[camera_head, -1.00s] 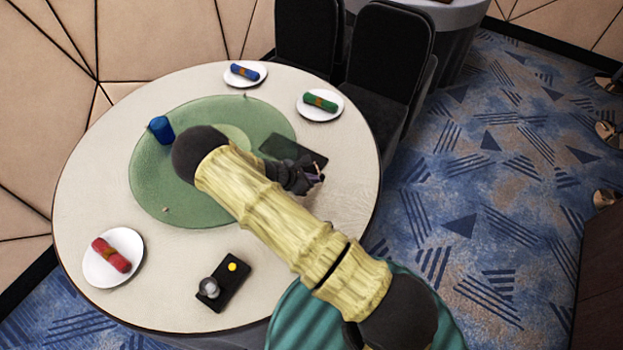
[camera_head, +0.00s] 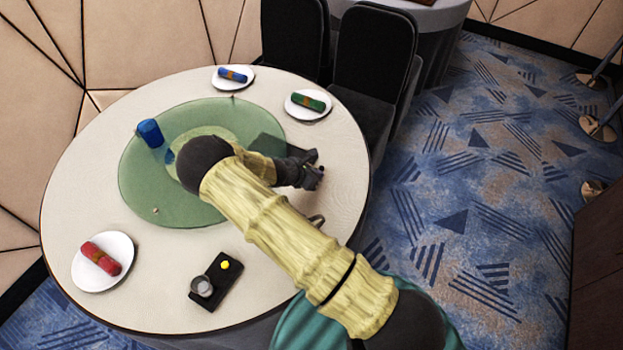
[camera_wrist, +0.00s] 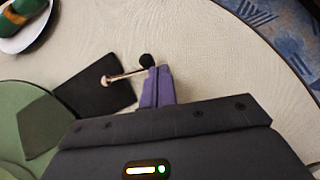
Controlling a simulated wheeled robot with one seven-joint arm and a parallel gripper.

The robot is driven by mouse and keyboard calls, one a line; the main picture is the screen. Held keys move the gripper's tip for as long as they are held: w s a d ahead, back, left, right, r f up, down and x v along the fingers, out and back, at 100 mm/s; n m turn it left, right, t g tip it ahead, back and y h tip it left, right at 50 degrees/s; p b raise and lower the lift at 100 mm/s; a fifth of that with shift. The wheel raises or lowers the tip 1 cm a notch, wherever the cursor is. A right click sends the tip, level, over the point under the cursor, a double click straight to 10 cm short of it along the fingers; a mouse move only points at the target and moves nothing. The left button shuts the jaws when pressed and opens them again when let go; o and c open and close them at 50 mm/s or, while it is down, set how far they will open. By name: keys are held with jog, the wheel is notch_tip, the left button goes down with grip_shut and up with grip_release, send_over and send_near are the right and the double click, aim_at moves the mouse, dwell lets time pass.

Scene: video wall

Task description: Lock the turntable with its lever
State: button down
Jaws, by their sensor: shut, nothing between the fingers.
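The green glass turntable (camera_head: 140,190) lies on the round table and shows at the left of the wrist view (camera_wrist: 18,110). The lever (camera_wrist: 122,76) is a thin metal rod with a black ball knob (camera_wrist: 146,61). It rises over a black plate (camera_wrist: 95,92) beside the turntable. In the head view the plate (camera_head: 268,145) is partly behind my arm, and I cannot make out the lever. My gripper (camera_head: 316,170) is shut and empty. In the wrist view its purple fingers (camera_wrist: 158,72) are just right of the knob; I cannot tell whether they touch.
A blue cup (camera_head: 150,133) stands on the turntable. Plates with a blue roll (camera_head: 232,75), a green roll (camera_head: 309,102) and a red roll (camera_head: 100,258) lie around it. A black box with a yellow button (camera_head: 225,265) is at the front. Dark chairs (camera_head: 375,60) stand behind.

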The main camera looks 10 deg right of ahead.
jog(key=shift+w+d, duration=0.35)
jog(key=shift+d, duration=0.25)
jog(key=shift+w+d, duration=0.3)
jog(key=shift+d, duration=0.35)
jog(key=shift+s, duration=0.1)
jog(key=shift+a, duration=1)
